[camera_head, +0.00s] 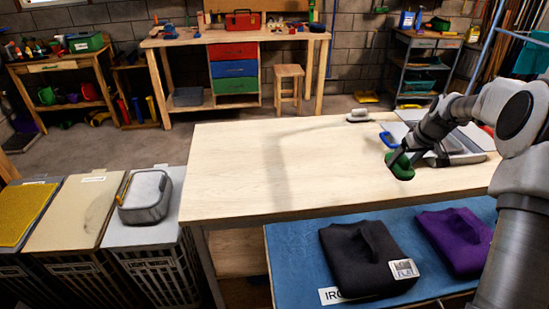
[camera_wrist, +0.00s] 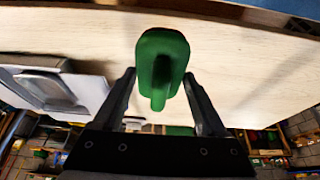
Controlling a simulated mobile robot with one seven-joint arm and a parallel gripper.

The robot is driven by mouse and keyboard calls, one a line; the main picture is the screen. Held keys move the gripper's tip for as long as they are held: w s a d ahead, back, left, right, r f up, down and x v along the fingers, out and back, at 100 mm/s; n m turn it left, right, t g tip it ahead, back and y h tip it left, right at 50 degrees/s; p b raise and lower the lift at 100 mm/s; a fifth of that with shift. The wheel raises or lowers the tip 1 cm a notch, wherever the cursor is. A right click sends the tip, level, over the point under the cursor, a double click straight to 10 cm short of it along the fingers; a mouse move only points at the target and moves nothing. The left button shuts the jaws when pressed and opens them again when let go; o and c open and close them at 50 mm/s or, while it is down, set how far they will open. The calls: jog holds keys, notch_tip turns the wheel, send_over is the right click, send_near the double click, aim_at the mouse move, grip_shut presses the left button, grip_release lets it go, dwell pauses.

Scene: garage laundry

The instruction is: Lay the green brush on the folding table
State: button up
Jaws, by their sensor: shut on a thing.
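The green brush (camera_head: 401,167) is held in my gripper (camera_head: 394,156) over the right part of the pale wooden-topped table (camera_head: 250,165), which I take as the folding table. In the wrist view the green brush (camera_wrist: 163,52) sits between the two dark fingers of my gripper (camera_wrist: 160,82), with pale table surface behind it. The fingers are shut on it, and its narrow part points toward the gripper. I cannot tell exactly how high the brush is above the table top.
A grey tray (camera_head: 472,157) lies at the table's right end beside my arm. A white-and-grey object (camera_head: 358,116) is at the back edge, and a blue item (camera_head: 388,139) lies near the tray. The table's left and middle are clear. Folded dark garments (camera_head: 350,265) lie in front.

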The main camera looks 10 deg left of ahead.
jog(key=shift+w+d, duration=0.15)
jog(key=w+a+f, duration=0.1)
jog(key=a+f, duration=0.1)
jog(key=a, duration=0.1)
jog(key=w+a+f, duration=0.1)
jog(key=a+f, duration=0.1)
jog(key=a, duration=0.2)
jog(key=w+a+f, duration=0.2)
jog(key=a+f, duration=0.1)
jog(key=shift+w+a, duration=0.1)
jog(key=shift+a, duration=0.3)
jog(key=shift+f, duration=1.95)
jog(key=shift+f, duration=0.2)
jog(key=o, duration=1.1)
jog(key=shift+r, duration=0.1)
